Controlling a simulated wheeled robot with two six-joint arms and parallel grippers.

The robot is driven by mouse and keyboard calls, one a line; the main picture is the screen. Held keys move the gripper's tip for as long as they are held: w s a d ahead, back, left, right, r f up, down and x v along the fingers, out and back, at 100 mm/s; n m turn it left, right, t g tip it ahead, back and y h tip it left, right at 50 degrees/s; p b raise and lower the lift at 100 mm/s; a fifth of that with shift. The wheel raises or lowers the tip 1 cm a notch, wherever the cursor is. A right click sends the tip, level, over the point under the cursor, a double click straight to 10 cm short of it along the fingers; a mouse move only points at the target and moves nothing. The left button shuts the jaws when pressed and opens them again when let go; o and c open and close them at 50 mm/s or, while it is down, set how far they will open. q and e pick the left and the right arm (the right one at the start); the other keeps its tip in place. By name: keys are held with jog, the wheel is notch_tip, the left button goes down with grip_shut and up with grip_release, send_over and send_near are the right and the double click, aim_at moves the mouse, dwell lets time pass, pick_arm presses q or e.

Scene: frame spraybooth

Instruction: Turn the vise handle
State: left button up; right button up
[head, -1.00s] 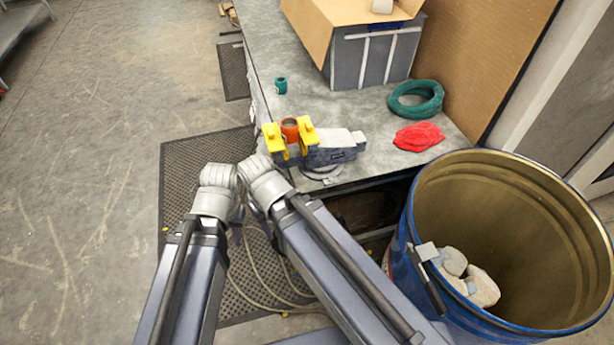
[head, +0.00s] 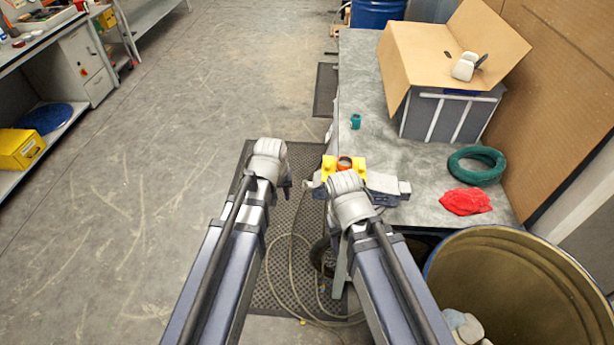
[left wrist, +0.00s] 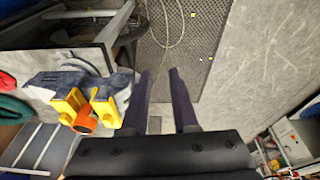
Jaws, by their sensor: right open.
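The grey vise (head: 385,184) sits at the near left corner of the workbench. Its yellow jaws (head: 328,166) hold an orange ring-like part (head: 344,162). The vise also shows at the left of the left wrist view (left wrist: 58,80). I cannot make out its handle; my right wrist covers the vise's near side. My left gripper (head: 288,188) is left of the vise, apart from it, over the floor mat. Its two fingers (left wrist: 161,88) are spread and empty. My right gripper (head: 314,186) is mostly hidden by its wrist, just at the vise's left end, and open.
A large barrel (head: 520,270) stands at the near right. Floor to the left is clear; a cable (head: 285,270) lies on the mat.

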pick_arm(q)
jog(key=w+d+n+t, duration=0.1)
jog(key=w+d+t, duration=0.1)
jog(key=w+d, duration=0.5)
jog(key=b+x, duration=1.1)
jog(key=shift+w+a+f, duration=0.1)
jog(key=shift+w+a, duration=0.25)
jog(key=shift+w, duration=0.1)
jog(key=shift+c, duration=0.4)
grip_shut()
dwell(0.5)
